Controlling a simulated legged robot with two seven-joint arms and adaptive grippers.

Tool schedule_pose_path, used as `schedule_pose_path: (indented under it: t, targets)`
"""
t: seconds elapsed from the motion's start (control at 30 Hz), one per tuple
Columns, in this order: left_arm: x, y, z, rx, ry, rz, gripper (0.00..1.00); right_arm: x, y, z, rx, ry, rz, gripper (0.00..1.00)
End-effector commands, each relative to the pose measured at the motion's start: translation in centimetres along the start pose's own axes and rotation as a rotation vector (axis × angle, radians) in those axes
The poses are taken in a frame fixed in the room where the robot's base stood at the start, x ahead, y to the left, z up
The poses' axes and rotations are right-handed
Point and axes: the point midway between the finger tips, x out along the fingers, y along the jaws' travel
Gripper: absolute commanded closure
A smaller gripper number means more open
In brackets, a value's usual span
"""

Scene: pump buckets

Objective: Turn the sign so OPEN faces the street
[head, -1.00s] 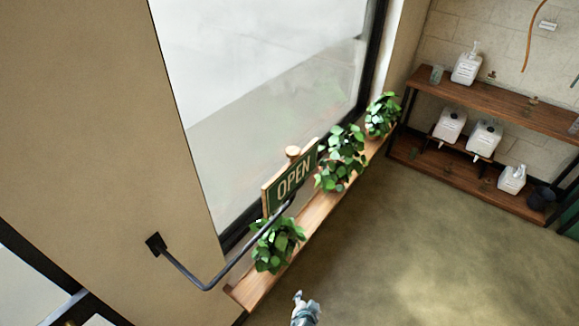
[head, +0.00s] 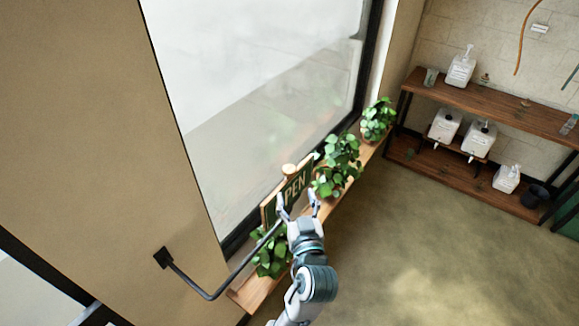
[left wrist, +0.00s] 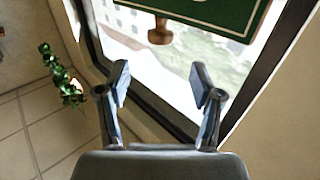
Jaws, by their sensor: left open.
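The green sign (head: 298,186) with a wooden frame hangs on a dark metal bracket in front of the window. Its room-side face shows white letters, with "PEN" readable and the first letter hidden behind my gripper. A round wooden knob (head: 288,169) shows at its edge. My left gripper (head: 297,198) is open and empty in front of the sign's lower part. In the left wrist view the sign's green panel (left wrist: 205,14) and the wooden knob (left wrist: 160,30) are beyond the open fingers (left wrist: 160,85), apart from them. My right gripper is in neither view.
The dark bracket (head: 212,297) juts from the beige wall at the lower left. Potted plants (head: 338,165) stand on a wooden ledge (head: 250,291) under the window. Shelves (head: 490,106) with white pump containers stand at the right. The floor between is clear.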

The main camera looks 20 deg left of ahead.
Motion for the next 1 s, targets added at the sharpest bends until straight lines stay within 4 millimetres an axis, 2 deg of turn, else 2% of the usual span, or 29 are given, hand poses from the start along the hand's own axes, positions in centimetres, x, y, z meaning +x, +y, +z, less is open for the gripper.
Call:
schedule_pose_path:
  t: [0.2,0.4,0.6,0.87,0.9,1.0]
  targets:
    - [5.3,-0.1,-0.2,0.003,0.002,-0.003,0.34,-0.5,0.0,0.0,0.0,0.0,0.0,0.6]
    - [8.8,-0.1,-0.1,0.003,0.001,-0.001,0.34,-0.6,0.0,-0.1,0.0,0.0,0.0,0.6]
    - [10.4,0.0,0.0,0.002,0.0,0.001,0.34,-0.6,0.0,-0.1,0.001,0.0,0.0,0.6]
    - [10.6,0.0,0.0,0.001,-0.001,0.001,0.34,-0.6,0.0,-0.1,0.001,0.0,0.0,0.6]
    - [10.6,0.0,0.0,0.001,-0.001,0.001,0.36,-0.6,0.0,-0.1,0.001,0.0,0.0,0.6]
    - [10.6,0.0,0.0,0.001,-0.001,0.001,0.61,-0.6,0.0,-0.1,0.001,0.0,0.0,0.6]
